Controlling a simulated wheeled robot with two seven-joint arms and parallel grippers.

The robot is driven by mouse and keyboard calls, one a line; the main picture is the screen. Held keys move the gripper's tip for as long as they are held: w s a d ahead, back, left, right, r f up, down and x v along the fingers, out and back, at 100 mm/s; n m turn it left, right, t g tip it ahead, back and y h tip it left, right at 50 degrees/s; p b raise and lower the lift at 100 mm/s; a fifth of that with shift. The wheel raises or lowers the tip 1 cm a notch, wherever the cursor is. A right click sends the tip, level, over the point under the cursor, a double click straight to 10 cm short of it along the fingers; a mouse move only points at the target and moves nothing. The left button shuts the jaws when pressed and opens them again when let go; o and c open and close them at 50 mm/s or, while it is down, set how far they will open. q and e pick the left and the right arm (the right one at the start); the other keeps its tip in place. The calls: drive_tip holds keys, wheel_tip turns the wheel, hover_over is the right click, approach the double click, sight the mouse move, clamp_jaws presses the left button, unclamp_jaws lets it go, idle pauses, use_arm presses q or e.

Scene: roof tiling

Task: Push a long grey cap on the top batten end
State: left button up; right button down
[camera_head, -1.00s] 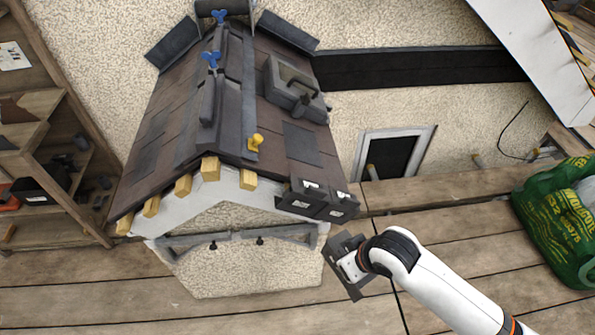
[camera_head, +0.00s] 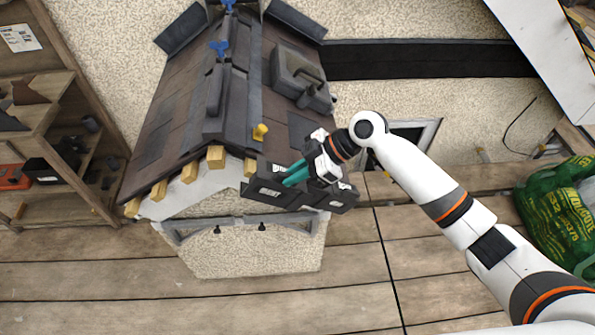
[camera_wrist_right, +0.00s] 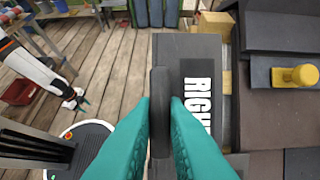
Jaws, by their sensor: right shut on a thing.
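My right gripper (camera_head: 290,175) is shut on the dark fin of a long grey cap (camera_head: 263,190) at the lower right edge of the model roof. In the right wrist view, teal fingers (camera_wrist_right: 160,110) pinch the fin, and the cap (camera_wrist_right: 220,55) carries a white "RIGH…" label, partly hidden. The top right batten end (camera_head: 250,167), of yellow wood, shows just above the cap; I cannot tell whether they touch. Wood also shows beside the cap in the wrist view (camera_wrist_right: 228,85). My left gripper (camera_wrist_right: 76,102) is small and far off in the wrist view.
Dark labelled pieces (camera_head: 340,203) sit just right of the held cap. Several batten ends (camera_head: 189,173) line the left eave. A yellow knob (camera_head: 260,132) and a grey case (camera_head: 297,72) sit on the roof.

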sight(280, 166)
drive_tip(key=shift+a+f+b, duration=0.5)
drive_tip(key=shift+a+f, duration=0.05)
drive_tip(key=shift+f, duration=0.25)
drive_tip(key=shift+a+f+b, duration=0.5)
drive_tip(key=shift+f+b, duration=0.05)
drive_tip(key=shift+f, duration=0.25)
drive_tip(key=shift+a+f+b, duration=0.5)
drive_tip(key=shift+a+f, duration=0.05)
drive_tip(key=shift+f, duration=0.25)
drive_tip(key=shift+w+b, duration=0.9)
drive_tip(key=shift+w, duration=0.45)
drive_tip(key=shift+w+d+r, duration=0.1)
drive_tip(key=shift+w+r, duration=0.05)
drive_tip(key=shift+w, duration=0.25)
drive_tip(key=shift+w+b, duration=0.25)
drive_tip(key=shift+b, duration=0.2)
drive_tip(key=shift+w+b, duration=0.65)
drive_tip(key=shift+w, duration=0.5)
drive_tip(key=shift+w+b, duration=0.55)
drive_tip(key=shift+b, duration=0.15)
